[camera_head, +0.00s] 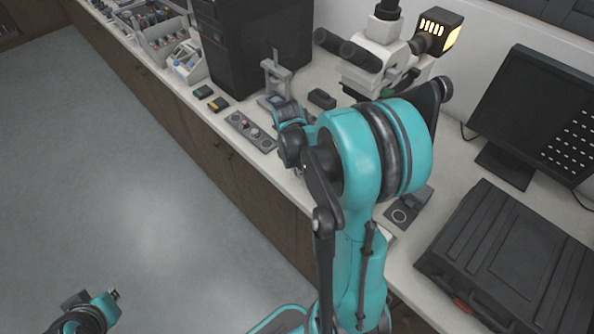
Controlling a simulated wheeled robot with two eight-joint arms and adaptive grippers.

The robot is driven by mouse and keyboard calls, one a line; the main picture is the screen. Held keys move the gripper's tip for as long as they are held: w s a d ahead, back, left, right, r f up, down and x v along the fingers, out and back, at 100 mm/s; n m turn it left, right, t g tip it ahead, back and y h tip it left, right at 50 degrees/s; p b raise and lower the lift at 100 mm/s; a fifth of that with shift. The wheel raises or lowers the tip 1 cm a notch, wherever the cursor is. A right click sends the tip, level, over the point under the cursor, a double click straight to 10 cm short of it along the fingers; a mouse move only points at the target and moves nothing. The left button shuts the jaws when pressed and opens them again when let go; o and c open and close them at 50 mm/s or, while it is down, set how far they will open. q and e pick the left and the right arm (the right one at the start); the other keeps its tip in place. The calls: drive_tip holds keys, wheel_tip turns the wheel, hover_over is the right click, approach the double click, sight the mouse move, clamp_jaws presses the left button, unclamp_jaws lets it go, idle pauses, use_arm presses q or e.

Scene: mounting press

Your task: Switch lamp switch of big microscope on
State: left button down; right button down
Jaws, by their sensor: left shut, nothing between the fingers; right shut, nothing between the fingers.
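The big microscope (365,58) is white with black eyepieces and stands on the bench at the top centre. Its lamp housing (437,32) is black with bright yellow slots and a yellow side face. The lamp switch cannot be made out, and my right arm covers the microscope's lower part. My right arm rises large across the middle, in front of the bench. My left gripper (112,296) is shut and empty at the bottom left, over the floor and far from the microscope.
A small press stand (277,72), a black computer tower (255,45) and a panel with knobs (250,131) are left of the microscope. A monitor (535,115) and a dark case (505,260) stand at right. The floor (130,200) at left is clear.

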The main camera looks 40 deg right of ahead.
drive_tip(key=shift+r+p, duration=0.65)
drive_tip(key=shift+r, duration=0.2)
use_arm(q)
drive_tip(key=shift+r, duration=0.65)
use_arm(e)
drive_tip(key=shift+a, duration=0.1)
